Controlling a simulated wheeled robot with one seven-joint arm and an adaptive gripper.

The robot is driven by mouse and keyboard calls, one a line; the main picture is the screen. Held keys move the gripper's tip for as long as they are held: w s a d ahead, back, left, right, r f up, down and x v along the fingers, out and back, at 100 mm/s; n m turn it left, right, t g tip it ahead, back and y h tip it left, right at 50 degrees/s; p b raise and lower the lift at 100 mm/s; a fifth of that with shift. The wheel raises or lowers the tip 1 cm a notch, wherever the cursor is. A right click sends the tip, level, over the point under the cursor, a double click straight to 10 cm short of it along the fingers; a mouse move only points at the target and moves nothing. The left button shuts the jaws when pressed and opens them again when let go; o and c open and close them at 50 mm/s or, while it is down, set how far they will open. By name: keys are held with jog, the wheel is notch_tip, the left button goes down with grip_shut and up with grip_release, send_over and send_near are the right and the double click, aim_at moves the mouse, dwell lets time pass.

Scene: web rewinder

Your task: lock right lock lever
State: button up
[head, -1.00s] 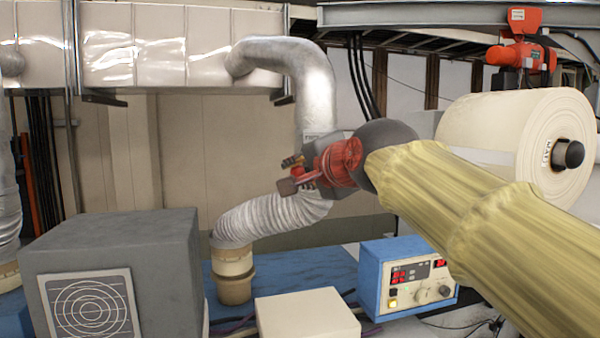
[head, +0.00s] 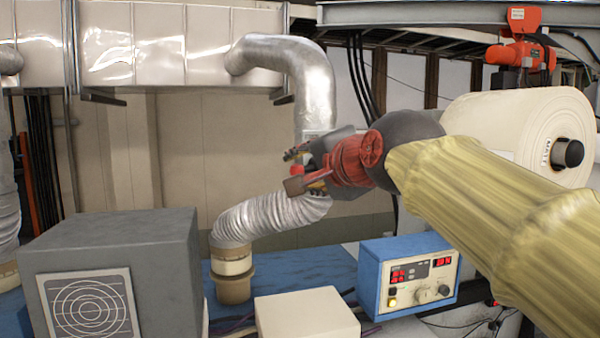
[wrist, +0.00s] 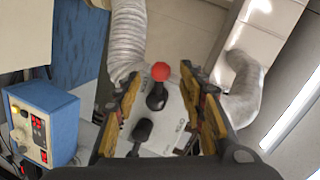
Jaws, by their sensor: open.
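In the wrist view a lever with a red ball knob (wrist: 160,71) and a dark base stands on a pale panel (wrist: 165,118). A second, black lever (wrist: 142,132) is on the same panel, nearer the camera. I cannot tell from the labels which is the right lock lever. My gripper (wrist: 160,76) is open, with one finger on each side of the red knob and gaps visible on both sides. In the head view my gripper (head: 295,169) is seen from the side in front of the silver duct; the panel is mostly hidden there.
A silver flexible duct (head: 270,218) runs behind my gripper. A blue control box (head: 408,275), a cream box (head: 306,316) and a grey box (head: 115,262) stand below it. A large paper roll (head: 515,135) is at the right, behind my arm.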

jog(key=v, duration=0.8)
jog(key=shift+s, duration=0.3)
jog(key=shift+d+f, duration=0.1)
jog(key=shift+d, duration=0.05)
jog(key=s+d+f+n+g+h, duration=0.1)
jog(key=s+d+f+n+g, duration=0.4)
jog(key=f, duration=1)
jog(key=s+d+f+n+g+h, duration=0.1)
jog(key=s+d+f+n+h, duration=0.1)
jog(key=s+f, duration=0.95)
jog(key=s+d+f+n+g+h, duration=0.1)
jog(key=s+d+f+n+g, duration=0.25)
jog(key=f, duration=1.55)
notch_tip(320, 180, down, 28)
jog(key=b, duration=2.7)
jog(key=shift+d, duration=0.35)
jog(key=shift+r, duration=0.1)
